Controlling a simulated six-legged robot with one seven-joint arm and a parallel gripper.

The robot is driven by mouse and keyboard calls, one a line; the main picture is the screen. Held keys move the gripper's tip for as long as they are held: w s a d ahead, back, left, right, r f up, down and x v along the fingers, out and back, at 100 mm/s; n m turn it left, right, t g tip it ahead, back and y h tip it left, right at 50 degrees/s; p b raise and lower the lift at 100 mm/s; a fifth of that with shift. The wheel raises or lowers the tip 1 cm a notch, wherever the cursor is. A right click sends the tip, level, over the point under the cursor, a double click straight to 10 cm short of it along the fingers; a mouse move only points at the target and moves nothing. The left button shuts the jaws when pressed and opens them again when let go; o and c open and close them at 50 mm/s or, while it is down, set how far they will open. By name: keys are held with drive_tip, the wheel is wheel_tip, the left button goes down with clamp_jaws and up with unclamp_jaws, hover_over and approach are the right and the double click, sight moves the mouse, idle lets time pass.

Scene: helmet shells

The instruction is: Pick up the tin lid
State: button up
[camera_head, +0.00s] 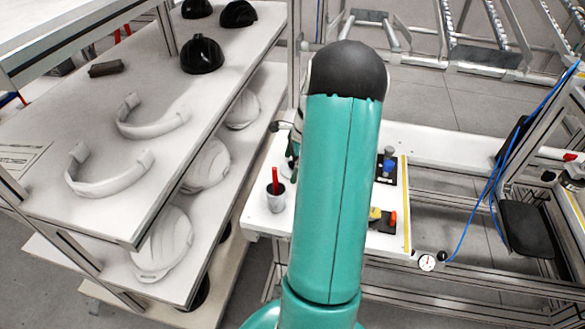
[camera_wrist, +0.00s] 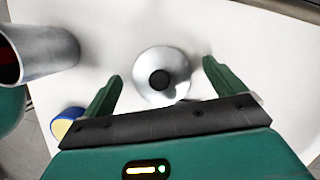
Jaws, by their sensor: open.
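The tin lid (camera_wrist: 150,62) is a round, silvery disc with a dark knob at its centre. In the wrist view it lies on the white table top (camera_wrist: 230,45). My gripper (camera_wrist: 161,72) is open, with one green finger on each side of the lid. Clear white surface shows between each finger and the lid's rim, and nothing is held. I cannot tell how far above the table the fingers are.
A grey metal cup (camera_wrist: 45,55) stands left of the gripper in the wrist view, with a blue and yellow round thing (camera_wrist: 68,124) below it. In the head view a cup with a red item (camera_head: 276,200) stands on the table. Shelves with helmet shells (camera_head: 165,245) are at left.

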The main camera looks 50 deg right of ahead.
drive_tip(key=shift+f, duration=0.2)
drive_tip(key=c, duration=1)
drive_tip(key=shift+c, duration=0.2)
drive_tip(key=shift+r, duration=0.1)
